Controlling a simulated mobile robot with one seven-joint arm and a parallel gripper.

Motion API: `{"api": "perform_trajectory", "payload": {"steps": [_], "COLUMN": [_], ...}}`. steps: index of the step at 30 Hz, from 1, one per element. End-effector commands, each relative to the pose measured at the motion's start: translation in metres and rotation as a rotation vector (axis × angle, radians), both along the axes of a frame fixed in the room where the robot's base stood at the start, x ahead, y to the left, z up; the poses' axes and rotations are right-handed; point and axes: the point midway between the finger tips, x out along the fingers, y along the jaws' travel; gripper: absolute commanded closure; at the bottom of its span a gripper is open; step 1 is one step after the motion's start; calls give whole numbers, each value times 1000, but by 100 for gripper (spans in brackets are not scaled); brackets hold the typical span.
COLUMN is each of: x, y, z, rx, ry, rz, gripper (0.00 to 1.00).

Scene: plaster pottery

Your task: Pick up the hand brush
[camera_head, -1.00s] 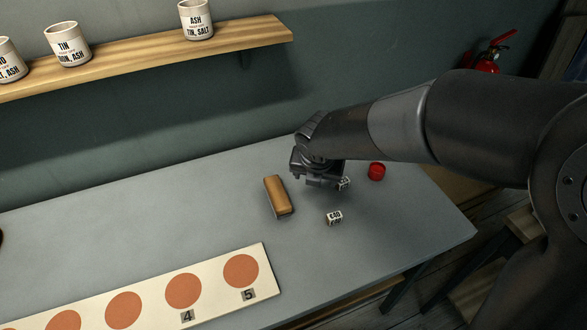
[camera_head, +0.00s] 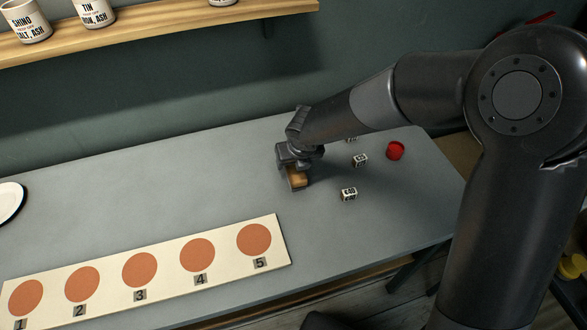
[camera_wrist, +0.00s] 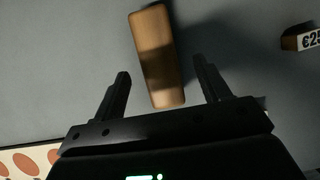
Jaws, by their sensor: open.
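The hand brush (camera_head: 298,181) is a wooden block lying on the grey table, partly hidden under my gripper in the head view. In the wrist view the brush (camera_wrist: 155,58) lies lengthwise, slightly tilted, with its near end between my two fingers. My gripper (camera_head: 289,178) is open above the brush; in the wrist view its fingertips (camera_wrist: 160,75) stand apart on either side, with a gap to the wood on both sides. The brush's bristles are not visible.
Small printed price blocks (camera_head: 349,194) and a red round object (camera_head: 395,150) sit to the right on the table (camera_head: 200,180). A cream board (camera_head: 110,283) with numbered orange circles lies at the front left. A white plate (camera_head: 8,203) is at the far left. A shelf (camera_head: 150,30) with labelled cups hangs behind.

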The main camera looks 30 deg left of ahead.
Motion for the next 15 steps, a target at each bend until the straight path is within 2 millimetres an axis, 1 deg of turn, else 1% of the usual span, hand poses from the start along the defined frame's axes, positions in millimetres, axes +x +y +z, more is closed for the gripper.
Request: {"api": "perform_trajectory", "payload": {"steps": [9,12,15], "x": [7,10,11], "y": [10,12,13], "z": [-34,-43,-47], "rx": [-2,-1,-1], "ry": [2,1,1], "rz": [1,0,0], "gripper": [31,31,31]}}
